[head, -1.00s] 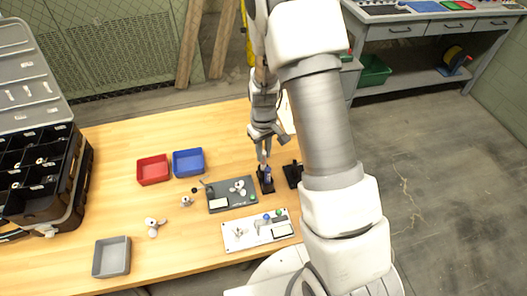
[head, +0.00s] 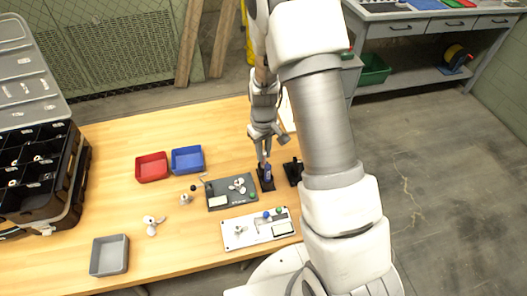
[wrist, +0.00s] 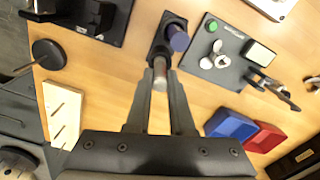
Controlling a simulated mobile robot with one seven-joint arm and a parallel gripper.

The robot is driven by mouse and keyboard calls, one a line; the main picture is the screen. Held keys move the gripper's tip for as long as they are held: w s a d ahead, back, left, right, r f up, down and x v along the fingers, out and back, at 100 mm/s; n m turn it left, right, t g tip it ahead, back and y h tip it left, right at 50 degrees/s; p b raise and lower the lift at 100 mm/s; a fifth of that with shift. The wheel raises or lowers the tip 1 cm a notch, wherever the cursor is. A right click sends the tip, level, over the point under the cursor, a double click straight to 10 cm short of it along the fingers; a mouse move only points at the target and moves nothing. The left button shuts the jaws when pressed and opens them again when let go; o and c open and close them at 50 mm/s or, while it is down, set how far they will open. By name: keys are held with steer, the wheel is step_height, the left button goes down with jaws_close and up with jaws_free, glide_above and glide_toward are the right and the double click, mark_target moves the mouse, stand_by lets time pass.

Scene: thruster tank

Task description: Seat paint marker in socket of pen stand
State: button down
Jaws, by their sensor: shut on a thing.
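The paint marker (wrist: 159,92) is a slim, pale cylinder between my fingers in the wrist view. My gripper (wrist: 160,73) is shut on it; my gripper also shows in the head view (head: 263,157), above the pen stand. The black pen stand (wrist: 171,20) stands on the table just beyond the fingertips, and it also shows in the head view (head: 267,187). A blue-purple cylinder (wrist: 179,39) stands upright on the stand beside the held marker. A dark round part lies at the marker's far end; I cannot tell whether it is cap or socket, nor how deep the marker sits.
A dark board with a green button (head: 221,205) lies left of the stand, a white board (head: 235,242) nearer the front. A black fixture (head: 293,174) stands close on the right. Red (head: 152,177) and blue bins (head: 187,171) sit further left.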

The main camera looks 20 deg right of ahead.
steer(key=shift+f+b, duration=0.25)
steer(key=shift+b, duration=0.05)
steer(key=c, duration=0.7)
jaws_free()
step_height(320, 180, up, 22)
steer(key=p, duration=0.4)
steer(key=shift+f, duration=0.25)
stand_by(0.4)
